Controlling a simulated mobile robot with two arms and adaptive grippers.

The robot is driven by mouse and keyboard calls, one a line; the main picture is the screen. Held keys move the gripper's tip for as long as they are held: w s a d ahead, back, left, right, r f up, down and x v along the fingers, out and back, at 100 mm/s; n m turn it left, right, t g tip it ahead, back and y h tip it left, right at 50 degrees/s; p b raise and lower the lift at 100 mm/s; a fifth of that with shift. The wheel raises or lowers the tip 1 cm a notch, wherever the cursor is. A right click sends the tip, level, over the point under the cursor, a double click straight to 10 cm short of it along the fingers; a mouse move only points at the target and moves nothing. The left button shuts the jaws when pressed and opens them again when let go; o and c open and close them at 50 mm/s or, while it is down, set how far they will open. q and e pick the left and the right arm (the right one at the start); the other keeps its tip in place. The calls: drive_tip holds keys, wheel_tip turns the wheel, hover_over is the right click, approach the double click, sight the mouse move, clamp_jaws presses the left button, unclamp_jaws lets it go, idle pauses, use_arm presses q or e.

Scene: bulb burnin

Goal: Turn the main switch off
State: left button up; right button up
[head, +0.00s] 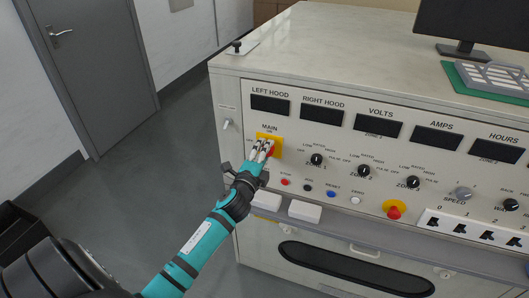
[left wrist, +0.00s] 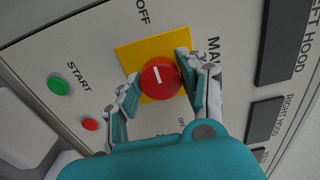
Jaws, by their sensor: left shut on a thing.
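The main switch is a red knob on a yellow plate (head: 277,139), below the word MAIN on the cream control panel. My left gripper (head: 266,148) reaches it from the lower left and covers most of the knob in the head view. In the left wrist view the round red knob (left wrist: 160,78) sits between the two fingers of my left gripper (left wrist: 158,86), which is shut on it. The white mark on the knob runs nearly up and down in that view, roughly towards the OFF label above the yellow plate (left wrist: 128,56). My right gripper is not in view.
Below the switch are several small push buttons, including a red one (head: 285,182); a green START button (left wrist: 58,85) shows in the wrist view. Zone knobs (head: 317,159) and a red emergency button (head: 394,210) lie to the right. Floor at the left is open before a grey door (head: 90,70).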

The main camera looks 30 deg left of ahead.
use_arm(q)
drive_tip(key=o, duration=1.2)
drive_tip(key=shift+c, duration=0.2)
drive_tip(key=v, duration=1.2)
drive_tip(key=shift+a+f, duration=0.1)
